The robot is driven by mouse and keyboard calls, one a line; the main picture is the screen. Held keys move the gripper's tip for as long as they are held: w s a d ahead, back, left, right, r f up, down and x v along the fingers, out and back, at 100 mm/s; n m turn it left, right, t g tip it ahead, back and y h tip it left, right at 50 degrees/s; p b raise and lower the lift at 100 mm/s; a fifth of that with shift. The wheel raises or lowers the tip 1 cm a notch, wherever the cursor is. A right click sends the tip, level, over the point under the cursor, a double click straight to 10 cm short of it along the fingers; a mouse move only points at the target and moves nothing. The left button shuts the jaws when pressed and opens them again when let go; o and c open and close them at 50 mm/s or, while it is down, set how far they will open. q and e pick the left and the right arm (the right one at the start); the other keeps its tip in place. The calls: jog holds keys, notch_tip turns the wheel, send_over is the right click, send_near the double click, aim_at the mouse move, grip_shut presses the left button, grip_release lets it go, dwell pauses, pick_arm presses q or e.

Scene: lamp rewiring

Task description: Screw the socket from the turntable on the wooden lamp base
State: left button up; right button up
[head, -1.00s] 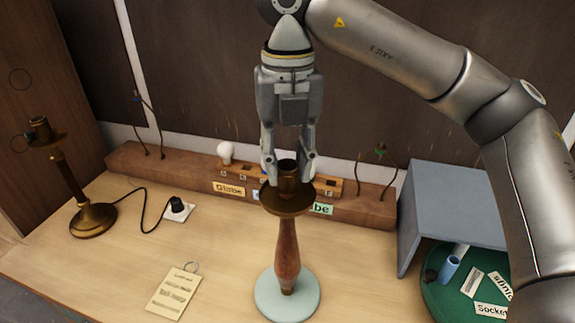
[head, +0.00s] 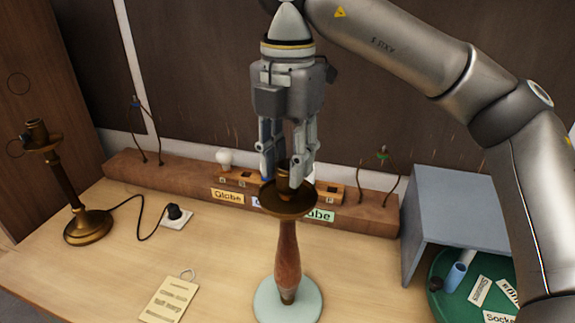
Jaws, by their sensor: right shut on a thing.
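The wooden lamp base (head: 287,255) stands upright on a pale round disc (head: 288,302) at the middle front. A brass dish (head: 290,208) tops its stem. The dark brass socket (head: 284,170) sits upright over the dish's centre, partly hidden by the fingers. My right gripper (head: 281,180) points straight down from above, shut on the socket. Whether the thread is engaged cannot be seen. The green turntable (head: 450,300) shows at the lower right, partly hidden by my right arm and the grey box. My left gripper is not in view.
A brass lamp (head: 88,222) with a cord to a plug (head: 174,213) stands at left. A wooden rack (head: 150,172) with a white bulb (head: 225,157) runs along the back. A tag (head: 168,300) lies front left. A grey box (head: 455,200) stands right.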

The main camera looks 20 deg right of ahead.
jog(key=shift+m, duration=0.7)
jog(key=m+b, duration=0.2)
jog(key=m, duration=0.1)
jog(key=shift+f+m, duration=0.1)
jog(key=shift+m, duration=0.3)
jog(key=m+b, duration=0.1)
jog(key=m, duration=0.1)
jog(key=shift+m, duration=1.1)
